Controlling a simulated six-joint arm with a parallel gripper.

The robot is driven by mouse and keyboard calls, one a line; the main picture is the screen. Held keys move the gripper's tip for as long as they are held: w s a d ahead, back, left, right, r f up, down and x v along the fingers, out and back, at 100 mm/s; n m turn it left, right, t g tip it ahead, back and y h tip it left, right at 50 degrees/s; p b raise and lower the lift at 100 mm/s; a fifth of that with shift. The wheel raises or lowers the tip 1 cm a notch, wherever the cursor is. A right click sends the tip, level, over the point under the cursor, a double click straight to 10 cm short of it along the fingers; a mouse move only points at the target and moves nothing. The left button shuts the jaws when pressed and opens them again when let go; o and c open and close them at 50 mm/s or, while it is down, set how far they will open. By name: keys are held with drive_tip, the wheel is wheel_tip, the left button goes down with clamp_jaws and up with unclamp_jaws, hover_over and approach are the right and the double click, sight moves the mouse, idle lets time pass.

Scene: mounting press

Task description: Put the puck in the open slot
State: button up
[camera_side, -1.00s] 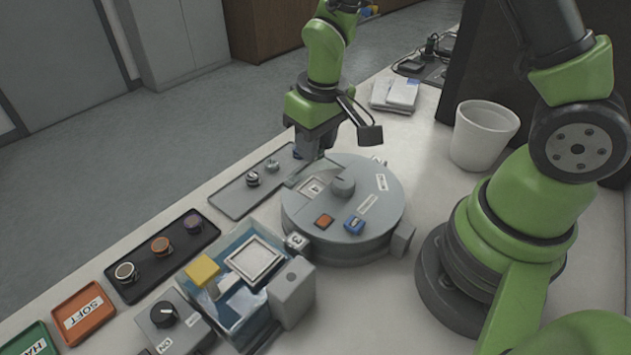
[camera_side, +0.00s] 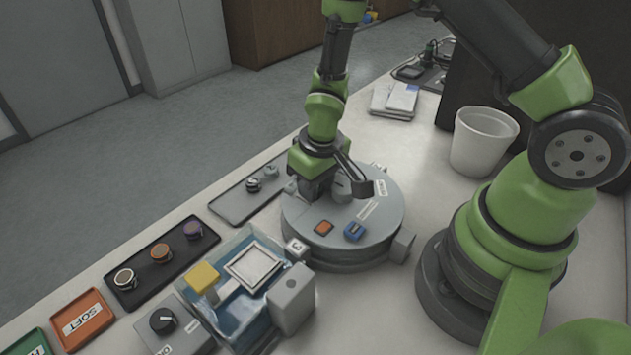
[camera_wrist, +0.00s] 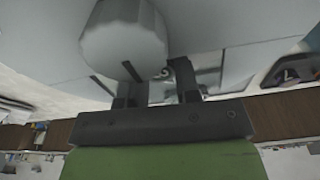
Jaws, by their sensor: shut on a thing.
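My gripper (camera_side: 313,197) is low over the left part of the turntable top, pointing down, and hides the slot area there. In the wrist view my gripper (camera_wrist: 158,76) has both fingers down close to the turntable surface (camera_wrist: 225,25), shut on a small round puck (camera_wrist: 165,73) that is mostly hidden. I cannot tell whether the puck is inside the slot or above it.
A grey knob on the turntable (camera_wrist: 122,40) rises close to my fingers. A grey tray (camera_side: 228,207) with small pucks lies left of the turntable. A dark tray (camera_side: 135,291) holds several more pucks. A water-filled bath (camera_side: 240,318) stands in front, a white bin (camera_side: 483,142) to the right.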

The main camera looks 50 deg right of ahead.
drive_tip(key=shift+f, duration=0.25)
drive_tip(key=shift+w+f, duration=0.1)
drive_tip(key=shift+f, duration=0.15)
drive_tip(key=o, duration=0.8)
drive_tip(key=shift+c, duration=0.2)
drive_tip(key=shift+r, duration=0.1)
drive_tip(key=shift+o, duration=0.7)
wheel_tip(320, 180, up, 13)
drive_tip(key=s, duration=0.1)
drive_tip(key=shift+s, duration=0.25)
wheel_tip(320, 180, up, 10)
drive_tip(key=m+t, duration=0.2)
drive_tip(key=t, duration=0.1)
hover_over(321, 191)
drive_tip(key=s, duration=0.5)
drive_tip(key=s+a+r+m+t+y, duration=0.1)
drive_tip(key=s+r+t+y, duration=0.1)
drive_tip(key=s+r, duration=0.3)
drive_tip(key=s, duration=0.3)
drive_tip(key=shift+s+r+t, duration=0.3)
drive_tip(key=shift+t, duration=0.1)
